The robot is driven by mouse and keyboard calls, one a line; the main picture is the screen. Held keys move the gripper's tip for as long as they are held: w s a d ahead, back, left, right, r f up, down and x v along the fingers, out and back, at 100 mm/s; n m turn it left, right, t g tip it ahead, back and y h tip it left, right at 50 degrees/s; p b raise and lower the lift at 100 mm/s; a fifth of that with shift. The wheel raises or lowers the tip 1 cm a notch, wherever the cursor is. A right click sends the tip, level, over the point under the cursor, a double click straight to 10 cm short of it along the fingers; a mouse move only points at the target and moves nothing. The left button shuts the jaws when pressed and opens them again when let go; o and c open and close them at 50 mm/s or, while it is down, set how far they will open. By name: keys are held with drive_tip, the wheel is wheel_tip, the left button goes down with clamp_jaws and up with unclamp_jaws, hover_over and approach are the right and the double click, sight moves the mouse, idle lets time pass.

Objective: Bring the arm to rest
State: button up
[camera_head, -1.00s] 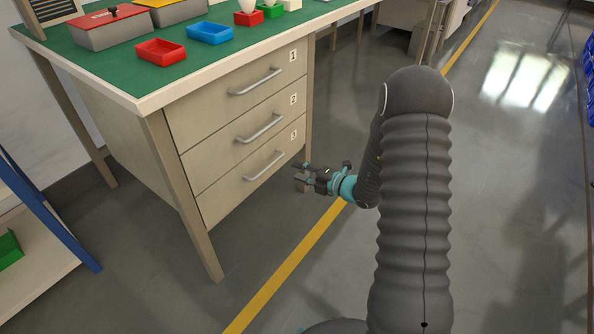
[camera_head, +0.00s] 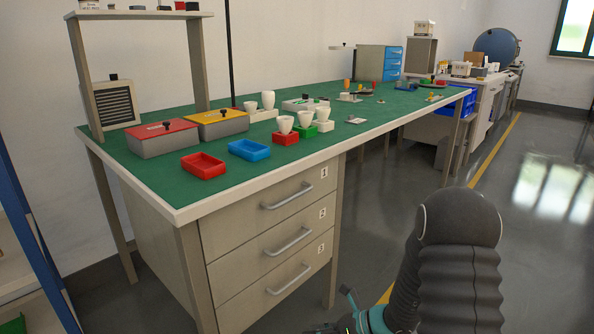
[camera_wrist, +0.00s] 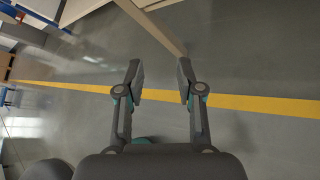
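My gripper (camera_wrist: 160,82) is open and empty in the wrist view, its two fingers apart over the grey floor and the yellow floor line. In the head view my arm (camera_head: 450,260) stands at the lower right, in front of the bench. Only a teal and dark part of the wrist shows at the bottom edge there, and the fingertips are not clear. The gripper touches nothing that I can see.
A green-topped bench (camera_head: 150,183) with three closed drawers (camera_head: 270,237) stands left of my arm. It bears a red tray (camera_head: 203,166), a blue tray (camera_head: 249,150), lidded boxes and several bulbs in holders. Open floor (camera_head: 540,260) lies to the right.

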drive_tip(key=s+d+r+n+g+h, duration=0.2)
drive_tip(key=s+d+r+n+h, duration=0.15)
drive_tip(key=s+r+n, duration=0.4)
drive_tip(key=s+d+r+n+g+h, duration=0.2)
drive_tip(key=s+d+r+n+h, duration=0.15)
drive_tip(key=s+n, duration=0.7)
drive_tip(key=s+d+r+n+t+h, duration=0.2)
drive_tip(key=r+n+t, duration=0.1)
drive_tip(key=r, duration=0.5)
drive_tip(key=s+d+r+n+t+h, duration=0.1)
drive_tip(key=s+r+n+t+h, duration=0.2)
drive_tip(key=r+n, duration=0.3)
wheel_tip(320, 180, up, 3)
drive_tip(key=shift+d+f+t+p, duration=0.15)
drive_tip(key=shift+d+t+p, duration=0.25)
drive_tip(key=shift+t+p, duration=0.1)
drive_tip(key=shift+s, duration=0.1)
